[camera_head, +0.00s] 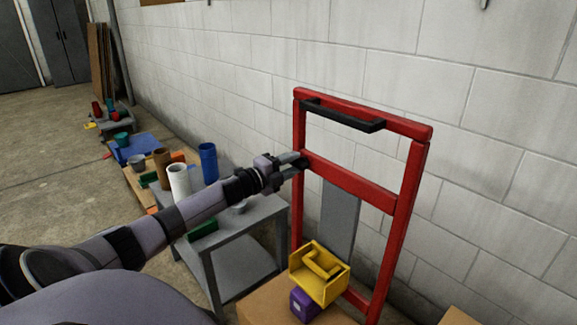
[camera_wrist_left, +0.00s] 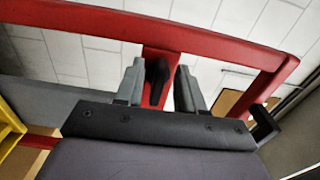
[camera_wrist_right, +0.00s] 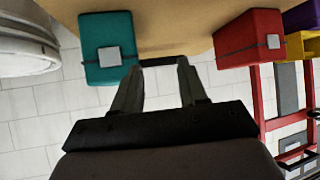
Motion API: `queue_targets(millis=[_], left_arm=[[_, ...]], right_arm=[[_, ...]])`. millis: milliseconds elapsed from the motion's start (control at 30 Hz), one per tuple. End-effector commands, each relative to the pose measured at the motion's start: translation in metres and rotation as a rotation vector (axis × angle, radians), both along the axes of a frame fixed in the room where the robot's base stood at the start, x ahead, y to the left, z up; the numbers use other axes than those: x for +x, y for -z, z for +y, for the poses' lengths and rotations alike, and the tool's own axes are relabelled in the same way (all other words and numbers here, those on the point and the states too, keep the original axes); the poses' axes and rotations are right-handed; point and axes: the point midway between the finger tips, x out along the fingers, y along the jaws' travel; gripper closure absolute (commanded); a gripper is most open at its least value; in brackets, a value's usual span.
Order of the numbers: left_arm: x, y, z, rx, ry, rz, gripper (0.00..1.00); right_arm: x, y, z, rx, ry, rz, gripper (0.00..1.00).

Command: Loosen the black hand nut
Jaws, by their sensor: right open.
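The black hand nut (camera_wrist_left: 157,75) sits on the upright of the red frame (camera_wrist_left: 200,35) in the left wrist view. My left gripper (camera_wrist_left: 160,75) is open, with one finger on each side of the nut and a small gap showing beside it. In the head view my left gripper (camera_head: 291,164) reaches the left post of the red frame (camera_head: 350,180), where the nut is mostly hidden by the fingers. My right gripper (camera_wrist_right: 158,82) is open and empty in the right wrist view, and it is not in the head view.
A black handle (camera_head: 342,115) crosses the frame's top bar. A yellow bin (camera_head: 333,291) and a purple block (camera_head: 302,305) stand at its foot. A grey cart (camera_head: 238,222) is to the left. A teal box (camera_wrist_right: 106,62) and red box (camera_wrist_right: 250,28) flank my right gripper.

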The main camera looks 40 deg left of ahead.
Motion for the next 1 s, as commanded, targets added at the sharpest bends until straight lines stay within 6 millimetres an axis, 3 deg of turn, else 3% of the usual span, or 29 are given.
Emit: queue_targets(millis=[167, 733, 1000], left_arm=[[-0.006, 0.001, 0.001, 0.001, 0.0, 0.002, 0.62], [-0.059, 0.001, 0.005, -0.001, 0.0, 0.002, 0.62], [-0.07, 0.0, 0.006, 0.0, -0.001, 0.0, 0.62]], right_arm=[[0.0, 0.0, 0.0, 0.0, 0.0, 0.0, 0.57], [0.0, 0.003, 0.0, -0.001, -0.001, 0.0, 0.57], [0.0, 0.004, 0.0, -0.001, -0.001, 0.0, 0.57]])
